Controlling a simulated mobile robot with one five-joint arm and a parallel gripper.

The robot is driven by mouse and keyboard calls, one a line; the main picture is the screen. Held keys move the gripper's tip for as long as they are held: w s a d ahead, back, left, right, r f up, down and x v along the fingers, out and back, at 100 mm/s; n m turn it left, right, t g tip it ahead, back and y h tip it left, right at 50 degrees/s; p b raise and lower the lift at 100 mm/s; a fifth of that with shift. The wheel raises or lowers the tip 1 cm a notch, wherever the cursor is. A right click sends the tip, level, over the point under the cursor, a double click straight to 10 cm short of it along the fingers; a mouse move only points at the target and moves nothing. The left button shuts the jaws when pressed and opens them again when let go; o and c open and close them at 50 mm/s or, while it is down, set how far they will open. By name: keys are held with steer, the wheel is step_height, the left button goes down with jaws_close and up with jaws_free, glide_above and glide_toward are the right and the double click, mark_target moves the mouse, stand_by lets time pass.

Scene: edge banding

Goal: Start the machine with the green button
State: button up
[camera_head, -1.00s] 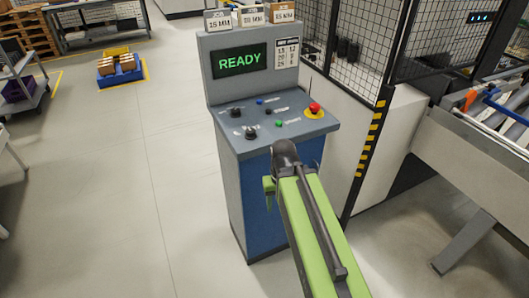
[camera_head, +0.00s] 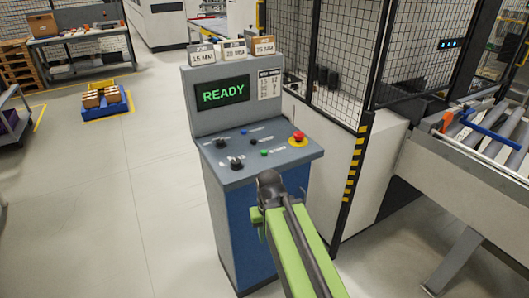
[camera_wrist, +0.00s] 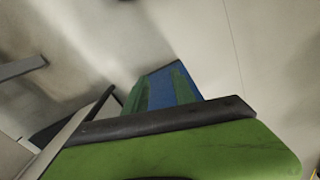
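The green button (camera_head: 264,153) is a small round button on the sloped top of a grey and blue control console (camera_head: 240,235). The console's screen (camera_head: 222,93) reads READY in green letters. My gripper (camera_head: 262,220) is in front of the console, below the front edge of its panel and apart from the button. The head view shows little of it behind my green arm. In the wrist view two green fingers (camera_wrist: 160,92) stand apart, with the blue console face between them and nothing held. The button is not in the wrist view.
A red stop knob (camera_head: 298,137) on yellow, a blue button (camera_head: 241,131) and black knobs (camera_head: 237,163) share the panel. Boxes (camera_head: 233,50) stand on top. A mesh fence (camera_head: 340,60) and roller conveyor (camera_head: 465,145) are on the right.

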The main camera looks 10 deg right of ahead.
jaws_close()
stand_by(1.4)
